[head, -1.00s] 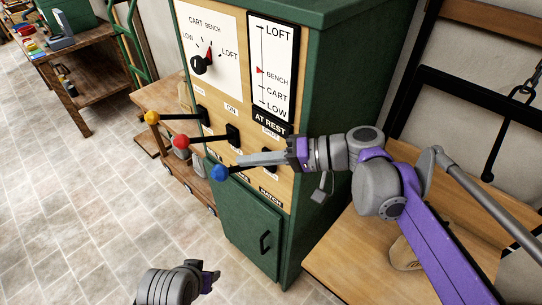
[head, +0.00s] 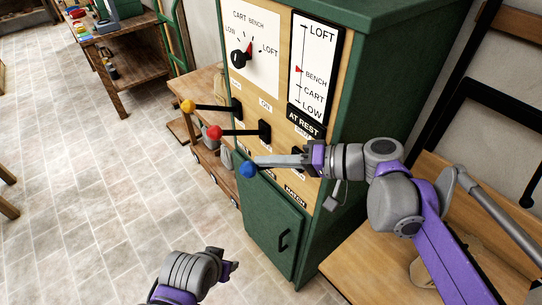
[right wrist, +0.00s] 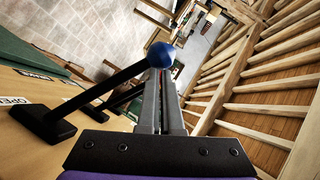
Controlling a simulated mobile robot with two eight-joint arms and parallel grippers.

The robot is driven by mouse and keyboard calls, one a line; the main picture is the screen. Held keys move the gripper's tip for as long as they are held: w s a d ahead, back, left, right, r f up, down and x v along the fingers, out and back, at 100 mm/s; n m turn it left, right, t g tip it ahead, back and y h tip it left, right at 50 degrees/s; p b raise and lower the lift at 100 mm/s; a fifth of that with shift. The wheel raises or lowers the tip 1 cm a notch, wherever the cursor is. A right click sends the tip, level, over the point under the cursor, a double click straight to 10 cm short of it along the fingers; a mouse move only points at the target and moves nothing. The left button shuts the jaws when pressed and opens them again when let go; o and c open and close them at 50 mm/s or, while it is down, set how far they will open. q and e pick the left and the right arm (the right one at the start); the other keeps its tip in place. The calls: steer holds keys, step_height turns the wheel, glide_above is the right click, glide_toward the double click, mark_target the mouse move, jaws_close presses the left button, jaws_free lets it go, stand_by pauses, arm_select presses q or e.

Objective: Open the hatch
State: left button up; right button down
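A green cabinet with a wooden front carries three levers. The lever with the blue knob (head: 248,170) is lowest and rightmost, above a HATCH label (head: 295,196); its rod is mostly hidden behind my gripper in the head view. My right gripper (head: 260,161) has its fingers close together, with their tips at the blue knob. In the right wrist view the blue knob (right wrist: 160,55) stands just beyond the fingertips, not between them; contact is unclear. A green door (head: 273,220) with a black handle below looks closed. My left gripper (head: 232,264) is low in the head view, its fingers unclear.
Levers with a red knob (head: 214,132) and a yellow knob (head: 188,106) stick out to the left of the blue one. A dial (head: 239,58) and a gauge (head: 300,70) sit above. A wooden bench (head: 347,264) stands at right. The tiled floor at left is mostly clear.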

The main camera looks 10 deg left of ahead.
steer(key=shift+s+a+f+n+h+p, duration=0.3)
steer(key=shift+s+a+f+n+h, duration=0.2)
steer(key=shift+s+f, duration=0.2)
arm_select(q)
steer(key=shift+s+f+b, duration=0.15)
steer(key=shift+f+b, duration=0.2)
steer(key=shift+b, duration=0.35)
arm_select(e)
step_height(320, 180, down, 13)
steer(key=s+n+t+h, duration=0.1)
steer(key=n+t+h, duration=0.3)
steer(key=shift+s+a+f+n+h, duration=0.15)
steer(key=shift+a+n+h, duration=0.15)
steer(key=shift+a, duration=0.1)
steer(key=shift+s+f, duration=0.1)
steer(key=shift+f, duration=0.05)
arm_select(q)
steer(key=shift+r, duration=0.1)
